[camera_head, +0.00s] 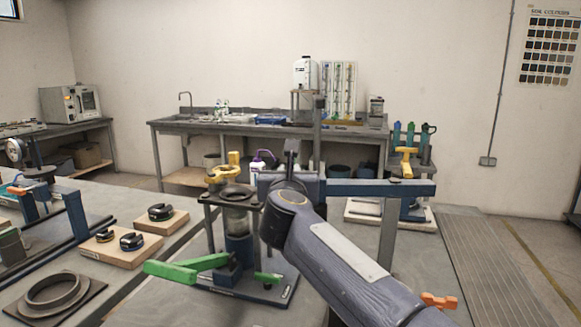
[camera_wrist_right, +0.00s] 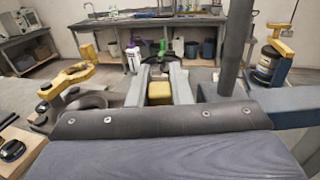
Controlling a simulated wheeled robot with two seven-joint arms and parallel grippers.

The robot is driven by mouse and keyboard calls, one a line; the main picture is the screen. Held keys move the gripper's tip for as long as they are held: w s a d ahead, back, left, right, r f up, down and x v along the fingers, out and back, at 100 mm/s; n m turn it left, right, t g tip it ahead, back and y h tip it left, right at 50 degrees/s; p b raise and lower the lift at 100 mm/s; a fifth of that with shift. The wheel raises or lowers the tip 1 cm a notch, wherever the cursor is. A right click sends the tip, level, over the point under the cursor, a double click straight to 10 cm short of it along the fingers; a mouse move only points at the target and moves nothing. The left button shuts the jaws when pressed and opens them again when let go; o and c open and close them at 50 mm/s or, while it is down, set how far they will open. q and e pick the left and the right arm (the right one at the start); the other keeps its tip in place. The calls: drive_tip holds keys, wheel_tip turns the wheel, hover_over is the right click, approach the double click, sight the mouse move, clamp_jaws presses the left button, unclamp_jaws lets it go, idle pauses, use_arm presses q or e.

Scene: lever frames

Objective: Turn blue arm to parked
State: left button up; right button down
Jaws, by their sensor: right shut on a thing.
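The blue arm (camera_head: 385,188) is a level beam across the middle of the head view, right of my right gripper. It also shows at the right edge of the wrist view (camera_wrist_right: 292,101). My right gripper (camera_head: 291,155) is at the beam's left end, and my forearm hides part of that area. In the wrist view my right gripper's two fingers (camera_wrist_right: 158,82) stand on either side of a small yellow block (camera_wrist_right: 159,93) and are shut on it. How the block joins the blue arm is hidden. I cannot make out a parked mark. My left gripper is not in view.
A stand with a green lever (camera_head: 190,268) is left of my forearm. A yellow handle (camera_head: 222,174) is above it, and another yellow handle (camera_head: 406,160) is behind the beam. A thin grey post (camera_head: 318,140) rises beside my gripper. A bench with a sink (camera_head: 225,122) lines the back wall.

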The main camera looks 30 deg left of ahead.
use_arm(q)
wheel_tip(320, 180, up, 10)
drive_tip(key=p, duration=0.8)
use_arm(e)
drive_tip(key=w+a+m+t+h, duration=0.1)
drive_tip(key=w+m+h, duration=0.2)
drive_tip(key=w, duration=0.3)
drive_tip(key=shift+h, duration=0.9)
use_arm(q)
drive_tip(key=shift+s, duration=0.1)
use_arm(e)
drive_tip(key=shift+r, duration=0.1)
drive_tip(key=c, duration=1.6)
unclamp_jaws()
drive_tip(key=shift+c, duration=0.2)
drive_tip(key=shift+o, duration=0.2)
drive_tip(key=shift+w+a, duration=0.15)
drive_tip(key=s+b, duration=0.1)
drive_tip(key=s, duration=0.1)
drive_tip(key=s+b, duration=0.1)
drive_tip(key=s, duration=0.1)
drive_tip(key=s+d+b, duration=0.1)
drive_tip(key=s, duration=0.2)
drive_tip(key=shift+b, duration=0.4)
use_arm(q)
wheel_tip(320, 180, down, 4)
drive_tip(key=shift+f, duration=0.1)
use_arm(e)
drive_tip(key=shift+s+d, duration=0.1)
drive_tip(key=shift+s, duration=0.3)
